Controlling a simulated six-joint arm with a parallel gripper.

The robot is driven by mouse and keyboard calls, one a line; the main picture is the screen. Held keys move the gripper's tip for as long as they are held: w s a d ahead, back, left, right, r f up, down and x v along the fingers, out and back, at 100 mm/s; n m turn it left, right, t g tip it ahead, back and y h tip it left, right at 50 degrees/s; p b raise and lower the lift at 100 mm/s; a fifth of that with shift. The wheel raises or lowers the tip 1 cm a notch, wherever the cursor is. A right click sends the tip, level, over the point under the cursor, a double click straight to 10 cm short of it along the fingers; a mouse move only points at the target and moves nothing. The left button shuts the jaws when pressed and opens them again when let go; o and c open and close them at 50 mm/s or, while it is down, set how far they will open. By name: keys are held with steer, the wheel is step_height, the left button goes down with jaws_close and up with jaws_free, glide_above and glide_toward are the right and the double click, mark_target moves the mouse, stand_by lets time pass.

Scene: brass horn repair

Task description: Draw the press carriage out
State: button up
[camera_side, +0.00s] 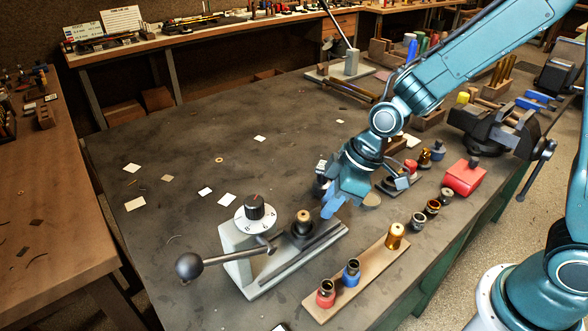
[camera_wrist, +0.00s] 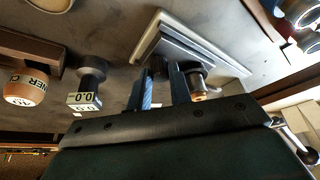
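The press (camera_side: 240,255) is a grey stand with a numbered dial (camera_side: 254,213) and a ball-ended lever (camera_side: 190,265). Its dark carriage (camera_side: 303,236) sits on the rail beside the stand and bears a small dark, brass-topped piece (camera_side: 303,218). My gripper (camera_side: 332,206) points down just right of and behind the carriage, near the rail's far end. A dark round piece with a copper-coloured end (camera_wrist: 197,82) is just right of the right finger; contact is unclear.
A wooden strip (camera_side: 355,276) with red, blue and brass fittings lies in front of the press. A red box (camera_side: 464,177) and vise (camera_side: 495,125) stand to the right. A 0.0 gauge (camera_wrist: 85,97) is left of the fingers. The bench's left side has only scraps.

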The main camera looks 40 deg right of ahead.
steer(key=o, duration=0.4)
steer(key=shift+d, duration=0.25)
steer(key=shift+r, duration=0.1)
steer(key=v, duration=1.3)
steer(key=shift+r, duration=0.35)
steer(key=shift+s+r, duration=0.1)
steer(key=shift+s, duration=0.15)
steer(key=s+d+r+m+t+h, duration=0.1)
steer(key=s+d+r+m, duration=0.1)
steer(key=s+d+m, duration=0.2)
steer(key=s+d+r+m+t+h, duration=0.1)
steer(key=s+d+m, duration=0.3)
steer(key=s, duration=0.6)
steer(key=shift+s+r+m+h, duration=0.4)
steer(key=shift+r+m+h, duration=0.15)
steer(key=shift+h, duration=0.15)
